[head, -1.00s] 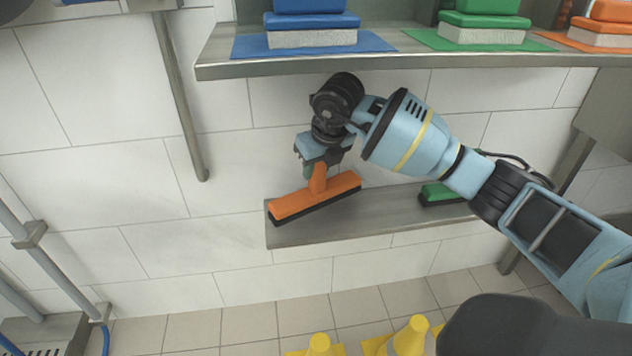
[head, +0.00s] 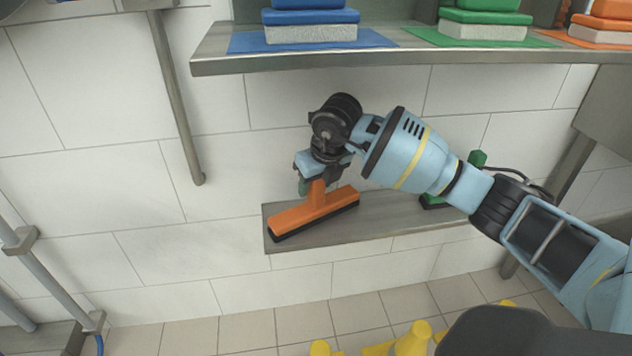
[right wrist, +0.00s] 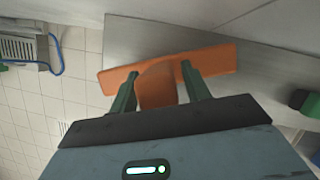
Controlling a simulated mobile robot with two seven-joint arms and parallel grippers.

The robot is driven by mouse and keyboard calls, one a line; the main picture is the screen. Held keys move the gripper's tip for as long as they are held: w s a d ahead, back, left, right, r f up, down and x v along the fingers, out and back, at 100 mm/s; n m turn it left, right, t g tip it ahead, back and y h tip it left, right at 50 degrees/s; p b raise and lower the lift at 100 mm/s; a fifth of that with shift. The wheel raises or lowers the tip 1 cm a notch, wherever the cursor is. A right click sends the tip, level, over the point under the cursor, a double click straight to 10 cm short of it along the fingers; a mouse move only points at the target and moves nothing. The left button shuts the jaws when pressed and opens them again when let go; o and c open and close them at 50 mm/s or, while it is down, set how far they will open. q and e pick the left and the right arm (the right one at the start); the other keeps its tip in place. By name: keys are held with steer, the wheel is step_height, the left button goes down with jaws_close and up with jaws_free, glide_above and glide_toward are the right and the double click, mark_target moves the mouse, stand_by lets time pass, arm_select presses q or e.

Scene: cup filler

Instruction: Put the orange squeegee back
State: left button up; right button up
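The orange squeegee (head: 313,211) has a long orange head with a black edge along its lower side. It is at the left end of the narrow lower shelf (head: 375,218), seemingly on or just above its surface. My right gripper (head: 316,185) is above it, with its green fingers on either side of the short handle. In the right wrist view the fingers (right wrist: 158,85) flank the handle closely, with the squeegee head (right wrist: 212,62) crossing beyond them. My left gripper is not in view.
A green tool (head: 434,196) stands farther right on the lower shelf, partly behind my right arm. The upper shelf (head: 310,62) holds blue, green and orange stacks above my gripper. Yellow cones (head: 414,340) stand on the floor below.

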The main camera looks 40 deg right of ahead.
steer(key=shift+o, duration=0.3)
steer(key=p+v, duration=0.2)
steer(key=v, duration=0.5)
steer(key=shift+r+p, duration=0.35)
steer(key=shift+s, duration=0.1)
